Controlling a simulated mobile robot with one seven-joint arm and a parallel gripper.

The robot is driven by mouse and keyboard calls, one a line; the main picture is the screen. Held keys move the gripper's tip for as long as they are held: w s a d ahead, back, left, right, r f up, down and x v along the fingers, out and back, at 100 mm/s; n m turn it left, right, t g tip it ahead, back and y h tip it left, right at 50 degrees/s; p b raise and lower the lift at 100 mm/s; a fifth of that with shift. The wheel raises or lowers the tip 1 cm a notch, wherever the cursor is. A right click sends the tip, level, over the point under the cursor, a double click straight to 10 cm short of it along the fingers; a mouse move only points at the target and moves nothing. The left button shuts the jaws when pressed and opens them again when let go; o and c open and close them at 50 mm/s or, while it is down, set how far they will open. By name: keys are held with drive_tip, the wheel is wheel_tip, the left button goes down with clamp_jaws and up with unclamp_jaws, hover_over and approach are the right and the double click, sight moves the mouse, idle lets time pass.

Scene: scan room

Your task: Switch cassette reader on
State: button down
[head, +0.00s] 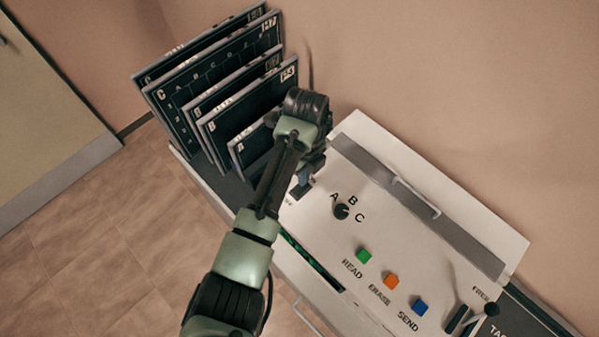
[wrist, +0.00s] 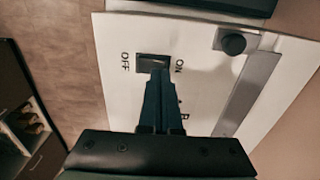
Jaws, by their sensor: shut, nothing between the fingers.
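The cassette reader (head: 385,240) is a white console with a knob marked A, B, C (head: 341,211) and green, orange and blue buttons. Its dark on/off switch (wrist: 146,63) shows in the wrist view, with OFF on its left and ON on its right. My gripper (wrist: 158,76) is shut and empty. Its fingertips are at the ON side of the switch and cover part of it; I cannot tell if they press it. In the head view my gripper (head: 303,187) is over the reader's upper left end, and my arm hides most of that area.
Several dark cassettes (head: 215,95) stand in a rack left of the reader. A lever (head: 474,316) is at the reader's lower right. A round black knob (wrist: 232,43) is near the switch. The wall is close behind; open floor (head: 100,240) lies left.

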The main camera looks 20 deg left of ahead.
drive_tip(key=shift+s+f+b, duration=0.1)
drive_tip(key=shift+f+b, duration=0.6)
drive_tip(key=shift+f, duration=0.35)
idle(0.4)
wheel_tip(320, 180, up, 7)
drive_tip(key=p, duration=0.7)
drive_tip(key=shift+r, duration=0.1)
idle(0.5)
